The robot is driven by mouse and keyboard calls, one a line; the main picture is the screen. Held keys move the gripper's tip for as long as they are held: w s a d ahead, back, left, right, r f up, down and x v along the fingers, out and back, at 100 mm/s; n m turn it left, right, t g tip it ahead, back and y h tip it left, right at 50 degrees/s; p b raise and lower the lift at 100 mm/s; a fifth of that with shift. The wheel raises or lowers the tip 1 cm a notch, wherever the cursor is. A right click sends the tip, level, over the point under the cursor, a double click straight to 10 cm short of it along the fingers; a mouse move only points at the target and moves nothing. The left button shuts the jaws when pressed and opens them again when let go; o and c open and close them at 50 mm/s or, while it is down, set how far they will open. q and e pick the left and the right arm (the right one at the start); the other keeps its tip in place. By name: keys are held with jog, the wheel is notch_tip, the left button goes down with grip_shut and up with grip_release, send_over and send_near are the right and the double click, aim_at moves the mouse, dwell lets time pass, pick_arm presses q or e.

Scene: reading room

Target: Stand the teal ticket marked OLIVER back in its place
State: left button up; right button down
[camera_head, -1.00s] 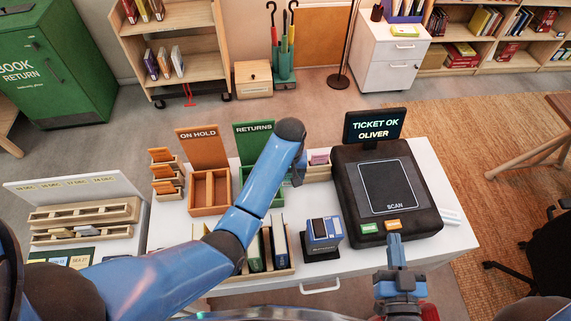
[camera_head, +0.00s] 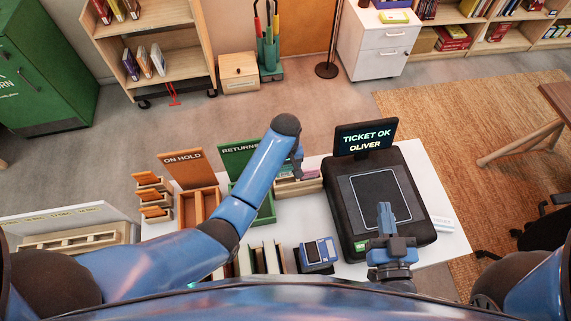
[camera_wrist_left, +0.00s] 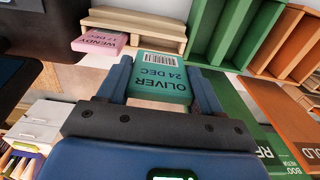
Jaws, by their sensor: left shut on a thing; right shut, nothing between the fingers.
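The teal ticket marked OLIVER, 24 DEC (camera_wrist_left: 160,75), is held between the fingers of my left gripper (camera_wrist_left: 160,90) in the left wrist view. In that view a light wooden ticket rack (camera_wrist_left: 140,27) lies just beyond it, with a pink ticket marked WENDY, 17 DEC (camera_wrist_left: 100,43) in it. In the head view my left gripper (camera_head: 297,160) is above and beside that rack (camera_head: 302,187), left of the scanner; the arm hides much of it. My right gripper (camera_head: 385,215) is shut and empty over the scanner's front part.
The black scanner (camera_head: 343,218) has a screen (camera_head: 365,136) reading TICKET OK OLIVER. A green RETURNS bin (camera_head: 266,211) and an orange ON HOLD bin (camera_head: 187,207) stand to the left. A blue device (camera_head: 317,252) and upright books (camera_head: 270,258) are at the front.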

aim_at(286, 175)
pick_arm(q)
jog(key=shift+s+f, duration=0.15)
jog(key=shift+f, duration=0.05)
jog(key=shift+f+b, duration=0.25)
jog(key=shift+b, duration=0.1)
jog(key=shift+w+f+b, duration=0.2)
jog(key=shift+f+b, duration=0.2)
jog(key=shift+f, duration=0.05)
jog(key=shift+w+f+b, duration=0.2)
jog(key=shift+f+b, duration=0.15)
jog(key=shift+f, duration=0.1)
jog(key=shift+f+b, duration=0.3)
jog(key=shift+s+f+b, duration=0.25)
jog(key=shift+f+b, duration=0.3)
jog(key=shift+w+f+b, duration=0.1)
jog(key=shift+f+b, duration=0.55)
jog(key=shift+f, duration=0.55)
jog(key=o, duration=1.1)
